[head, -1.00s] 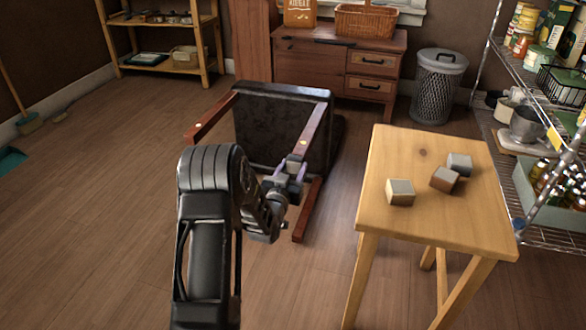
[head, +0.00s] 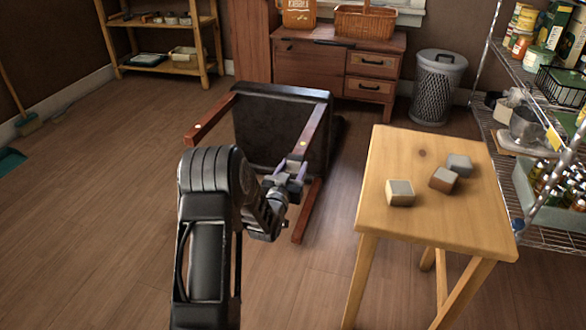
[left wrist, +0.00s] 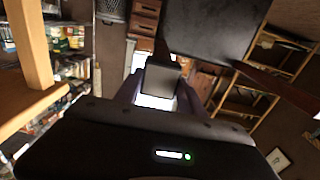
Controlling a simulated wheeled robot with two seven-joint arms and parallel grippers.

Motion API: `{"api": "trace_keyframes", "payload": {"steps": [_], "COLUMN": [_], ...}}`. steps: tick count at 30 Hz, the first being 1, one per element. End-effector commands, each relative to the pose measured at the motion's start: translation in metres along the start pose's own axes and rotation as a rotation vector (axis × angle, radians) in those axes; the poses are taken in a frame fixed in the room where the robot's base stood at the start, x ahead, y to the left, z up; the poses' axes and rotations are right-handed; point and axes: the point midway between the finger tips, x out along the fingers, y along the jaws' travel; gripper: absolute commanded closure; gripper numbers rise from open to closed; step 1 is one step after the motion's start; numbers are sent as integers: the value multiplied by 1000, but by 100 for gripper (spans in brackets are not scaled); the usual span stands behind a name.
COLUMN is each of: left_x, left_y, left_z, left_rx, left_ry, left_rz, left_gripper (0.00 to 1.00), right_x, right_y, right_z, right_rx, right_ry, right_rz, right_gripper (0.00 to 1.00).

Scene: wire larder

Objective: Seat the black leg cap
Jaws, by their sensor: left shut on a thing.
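An overturned stool with a dark seat (head: 285,115) lies on the floor, its reddish-brown legs pointing towards me. My left gripper (head: 287,182) is at the end of the near right leg (head: 312,130). In the left wrist view, its purple-grey fingers (left wrist: 160,95) are shut on a dark, square-faced piece, the black leg cap (left wrist: 162,78). The cap appears in line with the leg behind it. I cannot tell whether it is on the leg end or just in front of it. My right gripper is not in view.
A wooden table (head: 420,220) stands to the right with three grey-and-brown blocks (head: 399,193) on it. A wire rack (head: 540,130) is at the far right. A drawer cabinet (head: 340,70) and a mesh bin (head: 437,90) stand behind.

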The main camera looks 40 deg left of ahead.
Motion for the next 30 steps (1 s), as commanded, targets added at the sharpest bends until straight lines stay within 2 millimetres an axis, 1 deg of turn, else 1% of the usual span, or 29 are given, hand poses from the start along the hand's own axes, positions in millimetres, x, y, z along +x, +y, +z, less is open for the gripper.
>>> {"api": "trace_keyframes", "payload": {"steps": [21,30], "left_x": [0,5], "left_y": [0,0], "left_z": [0,0], "left_rx": [0,0], "left_ry": [0,0], "left_rz": [0,0], "left_gripper": [91,91], "right_x": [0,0], "right_y": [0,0], "right_z": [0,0], "right_rx": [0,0], "right_ry": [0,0], "right_rz": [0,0], "right_gripper": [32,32]}}
